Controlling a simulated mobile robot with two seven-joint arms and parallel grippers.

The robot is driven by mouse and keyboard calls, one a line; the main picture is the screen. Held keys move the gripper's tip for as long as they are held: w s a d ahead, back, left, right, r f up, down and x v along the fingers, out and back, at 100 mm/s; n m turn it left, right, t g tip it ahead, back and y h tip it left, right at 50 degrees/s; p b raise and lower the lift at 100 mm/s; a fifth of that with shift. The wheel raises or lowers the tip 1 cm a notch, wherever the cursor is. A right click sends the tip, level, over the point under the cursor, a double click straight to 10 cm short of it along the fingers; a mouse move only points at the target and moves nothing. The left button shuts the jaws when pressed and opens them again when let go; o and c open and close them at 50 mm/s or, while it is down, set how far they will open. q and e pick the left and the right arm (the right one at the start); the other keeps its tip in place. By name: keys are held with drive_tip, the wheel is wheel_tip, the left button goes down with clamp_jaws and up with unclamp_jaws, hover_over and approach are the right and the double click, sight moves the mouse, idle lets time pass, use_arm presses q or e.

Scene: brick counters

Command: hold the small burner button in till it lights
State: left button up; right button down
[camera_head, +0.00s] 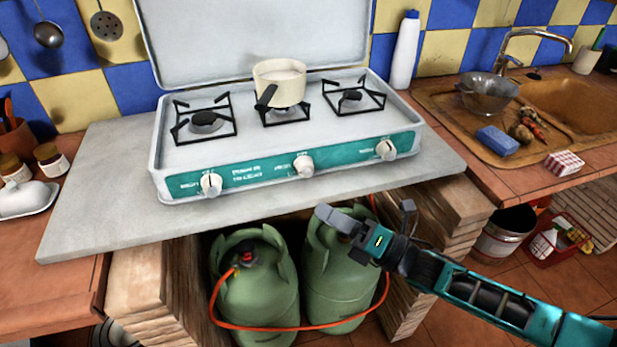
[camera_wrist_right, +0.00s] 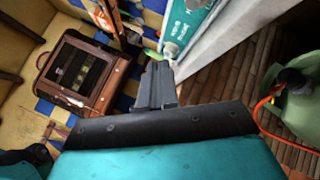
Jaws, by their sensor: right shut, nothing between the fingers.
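The white camp stove (camera_head: 280,137) stands on a grey slab with its lid up. Its teal front panel has three white knobs: left (camera_head: 211,184), middle (camera_head: 303,166) and right (camera_head: 385,149). I cannot tell which serves the small burner. The left burner (camera_head: 205,119) and right burner (camera_head: 350,98) are bare; a cream pot (camera_head: 279,80) sits on the middle one. No flame shows. My right gripper (camera_head: 328,215) is shut and empty, below the slab's front edge and apart from the knobs. Its fingers (camera_wrist_right: 156,85) show in the wrist view, near the teal panel (camera_wrist_right: 182,28).
Two green gas bottles (camera_head: 258,295) (camera_head: 340,280) with an orange hose (camera_head: 280,328) stand under the slab (camera_head: 95,210). A white bottle (camera_head: 405,50) stands behind the stove's right side. A sink with a metal colander (camera_head: 490,95) is at right.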

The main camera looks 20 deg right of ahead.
sight(307, 173)
drive_tip(key=w+b, duration=0.2)
drive_tip(key=w, duration=0.3)
drive_tip(key=shift+w+f+b, duration=0.1)
drive_tip(key=shift+w+b, duration=0.15)
drive_tip(key=shift+b, duration=0.15)
drive_tip(key=shift+w, duration=0.4)
idle(0.9)
drive_tip(key=shift+w, duration=0.15)
idle(0.3)
drive_tip(key=shift+w+a+b, duration=0.1)
drive_tip(key=shift+w+b, duration=0.2)
drive_tip(key=shift+b, duration=0.15)
drive_tip(key=shift+w, duration=0.2)
